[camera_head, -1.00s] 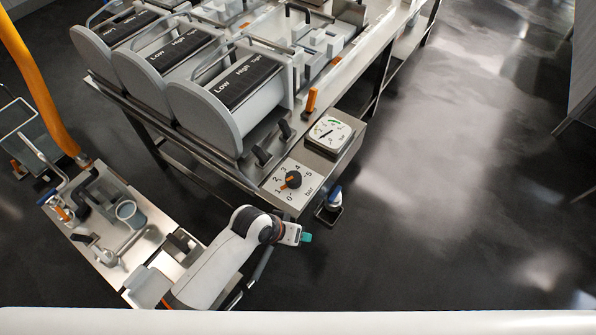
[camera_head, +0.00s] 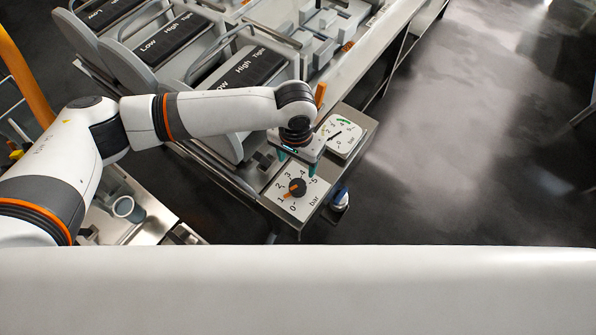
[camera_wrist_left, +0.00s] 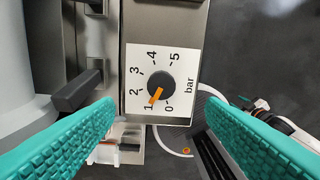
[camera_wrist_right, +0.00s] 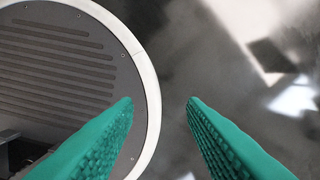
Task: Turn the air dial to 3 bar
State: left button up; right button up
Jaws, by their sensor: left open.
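The air dial (camera_head: 297,187) is a round black knob with an orange pointer on a white plate marked 0 to 5 bar. In the left wrist view the dial (camera_wrist_left: 161,86) has its pointer at about 1. My left gripper (camera_head: 297,163) is open and empty above the panel, beside the dial on its far side in the head view. In the left wrist view its teal fingers lie on either side of the dial, apart from it. My right gripper (camera_wrist_right: 160,101) shows only in its wrist view, open and empty.
A white pressure gauge (camera_head: 340,137) with a green arc sits behind the dial, close to my left gripper. An orange lever (camera_head: 320,94) stands behind it. A blue-topped item (camera_head: 341,198) is by the panel's right side.

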pick_arm(q)
send_over(298, 185)
notch_tip(298, 185, down, 4)
jog(key=shift+a+f, duration=0.1)
jog(key=shift+f, duration=0.05)
notch_tip(298, 185, down, 6)
jog(key=shift+r, duration=0.1)
jog(key=shift+f, duration=0.7)
pick_arm(e)
jog(key=shift+s+a+r, duration=0.1)
jog(key=shift+s+a, duration=0.05)
jog(key=shift+s, duration=0.35)
jog(key=shift+s+a+r, duration=0.1)
jog(key=shift+s+a, duration=0.05)
jog(key=shift+s, duration=0.35)
pick_arm(q)
jog(key=shift+c, duration=0.6)
jog(key=c, duration=0.9)
pick_arm(e)
jog(key=shift+s, duration=0.1)
